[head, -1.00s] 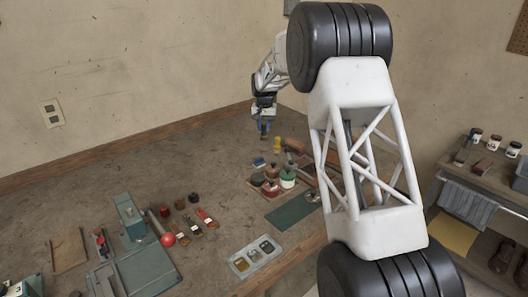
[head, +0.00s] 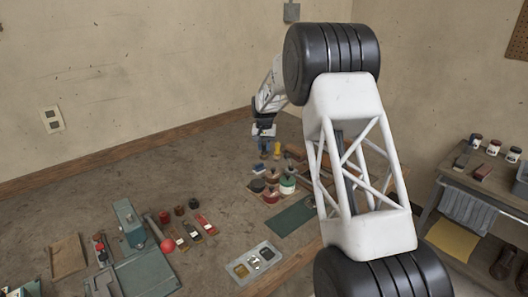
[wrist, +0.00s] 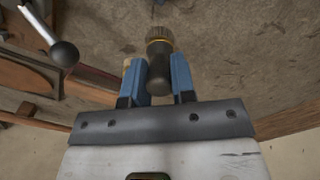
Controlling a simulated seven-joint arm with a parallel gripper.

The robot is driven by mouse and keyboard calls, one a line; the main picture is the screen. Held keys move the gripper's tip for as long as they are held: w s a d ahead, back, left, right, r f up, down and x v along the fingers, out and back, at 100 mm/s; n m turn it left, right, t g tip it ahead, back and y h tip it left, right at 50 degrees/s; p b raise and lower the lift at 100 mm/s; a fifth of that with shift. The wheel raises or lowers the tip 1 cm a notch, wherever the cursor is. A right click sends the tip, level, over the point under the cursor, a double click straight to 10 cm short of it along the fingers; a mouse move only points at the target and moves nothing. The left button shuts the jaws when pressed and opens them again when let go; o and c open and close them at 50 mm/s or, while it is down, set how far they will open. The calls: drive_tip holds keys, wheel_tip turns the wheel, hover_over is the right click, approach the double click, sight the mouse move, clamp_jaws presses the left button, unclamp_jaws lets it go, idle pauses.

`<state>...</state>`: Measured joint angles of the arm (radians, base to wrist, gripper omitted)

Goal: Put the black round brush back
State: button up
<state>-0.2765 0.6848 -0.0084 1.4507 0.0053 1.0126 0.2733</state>
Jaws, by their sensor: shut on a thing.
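In the wrist view my gripper (wrist: 159,80) has its blue fingers on both sides of the black round brush (wrist: 158,62). The brush has a dark rounded handle, a brass-coloured band and a brownish end pointing away from the gripper. My gripper is shut on the dark part. In the head view my gripper (head: 264,152) is low over the back of the bench, beside a small yellow-topped thing (head: 277,149). The brush is too small there to make out clearly, and the place where it belongs cannot be told.
Several tins (head: 288,185) stand in front of my gripper, with a green mat (head: 291,215) nearer. A ball-ended metal rod (wrist: 64,53) and wooden pieces lie left in the wrist view. The bench (head: 190,160) left of my gripper is bare.

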drive_tip(key=shift+f, duration=1.2)
drive_tip(key=shift+f, duration=0.1)
drive_tip(key=o, duration=0.9)
wheel_tip(320, 180, up, 12)
drive_tip(key=shift+r, duration=0.1)
idle(0.4)
